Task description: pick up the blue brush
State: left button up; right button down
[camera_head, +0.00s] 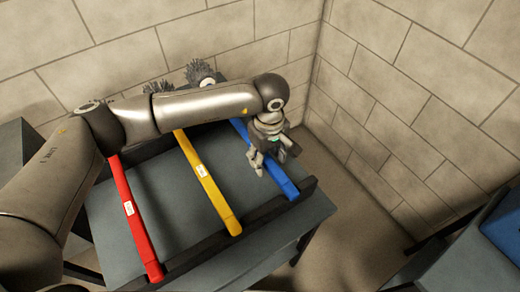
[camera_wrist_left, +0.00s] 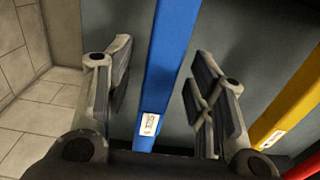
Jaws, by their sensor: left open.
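The blue brush (camera_head: 284,184) has a long flat handle lying on the grey table at the right of the row in the head view. Its upper part is partly hidden behind my left arm. My left gripper (camera_head: 272,160) is open, above the blue handle. In the left wrist view, the blue handle (camera_wrist_left: 169,55) passes between the open fingers (camera_wrist_left: 162,78), apart from both as far as I can tell. A white label shows on the handle. My right gripper is not in view.
A yellow brush (camera_head: 209,184) and a red brush (camera_head: 133,219) lie left of the blue one. Dark bristle heads (camera_head: 200,73) show at the far end. The table (camera_head: 262,248) has a dark raised front rail (camera_head: 252,218). Block walls stand behind and at right.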

pick_arm(q)
jog(key=shift+c, duration=1.5)
grip_shut()
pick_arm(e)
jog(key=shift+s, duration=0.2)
pick_arm(q)
jog(key=shift+r, duration=0.15)
